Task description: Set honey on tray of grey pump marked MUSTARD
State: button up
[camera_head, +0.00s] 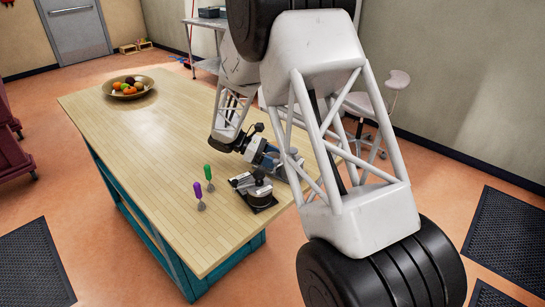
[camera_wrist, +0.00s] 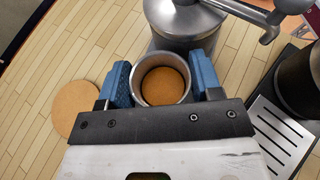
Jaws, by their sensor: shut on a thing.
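My gripper (camera_wrist: 162,78) is shut on a round metal cup (camera_wrist: 137,80) with amber-brown contents, taken to be the honey; no label on it shows. The blue fingers press on its two sides. Beyond the cup, close to it, is a grey metal pump (camera_wrist: 185,25) with a spout and lever. At the right is a dark vessel (camera_wrist: 300,85) with a slotted metal tray (camera_wrist: 280,130) beside it. No MUSTARD marking is readable. In the head view my gripper (camera_head: 264,158) is low over the table, just behind the pumps (camera_head: 258,188); the cup is not discernible there.
A round cork-coloured disc (camera_wrist: 76,108) lies left of my gripper. On the wooden table (camera_head: 150,145) stand purple-handled (camera_head: 198,192) and green-handled (camera_head: 208,174) utensils, left of the pumps. A fruit bowl (camera_head: 128,88) is at the far end. The table's middle is clear.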

jog(key=o, duration=1.1)
jog(key=shift+o, duration=0.2)
jog(key=shift+v, duration=3.85)
